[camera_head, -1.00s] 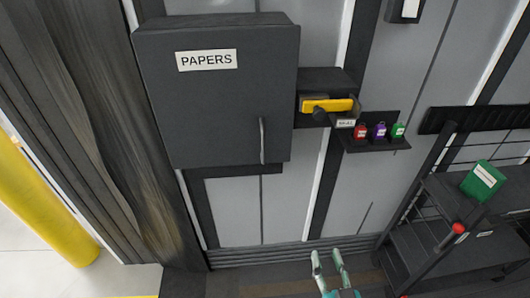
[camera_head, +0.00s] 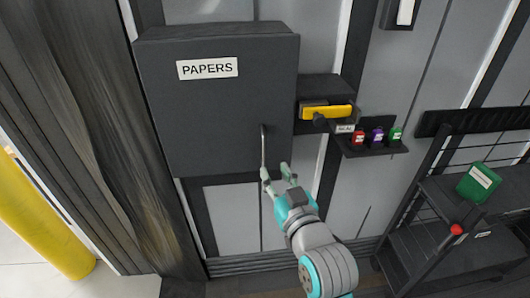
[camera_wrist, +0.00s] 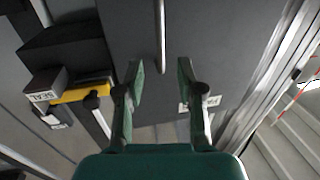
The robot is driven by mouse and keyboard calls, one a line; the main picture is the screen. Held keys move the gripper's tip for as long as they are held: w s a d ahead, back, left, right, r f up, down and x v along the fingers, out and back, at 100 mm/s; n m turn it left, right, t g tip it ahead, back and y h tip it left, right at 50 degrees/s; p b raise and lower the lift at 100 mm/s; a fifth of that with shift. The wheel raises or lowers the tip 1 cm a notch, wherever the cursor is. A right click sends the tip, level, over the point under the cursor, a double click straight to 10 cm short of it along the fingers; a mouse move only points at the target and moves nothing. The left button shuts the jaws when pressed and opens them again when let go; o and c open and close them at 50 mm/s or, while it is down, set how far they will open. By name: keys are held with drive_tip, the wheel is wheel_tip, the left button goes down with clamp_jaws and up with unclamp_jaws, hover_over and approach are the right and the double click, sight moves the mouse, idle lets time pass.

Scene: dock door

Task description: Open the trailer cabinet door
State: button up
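The trailer cabinet (camera_head: 210,115) is a dark grey box on the wall with a "PAPERS" label, and its door looks closed. Its thin vertical metal handle (camera_head: 263,146) is near the right edge of the door. My gripper (camera_head: 276,173) is at the lower end of the handle, with its fingers spread. In the wrist view the gripper (camera_wrist: 160,75) is open and empty, and the handle (camera_wrist: 161,35) stands beyond the fingertips, between them in the picture. I cannot tell whether a finger touches the handle.
A yellow lever (camera_head: 326,111) on a dark bracket is right of the cabinet. A small shelf (camera_head: 372,150) beside it holds red, purple and green tags. A dark rack (camera_head: 425,245) with a green box (camera_head: 478,183) stands at right. A yellow post (camera_head: 40,220) is at far left.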

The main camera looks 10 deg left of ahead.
sight(265, 153)
drive_tip(key=x, duration=0.8)
drive_tip(key=shift+w, duration=0.15)
drive_tip(key=shift+c, duration=0.2)
clamp_jaws()
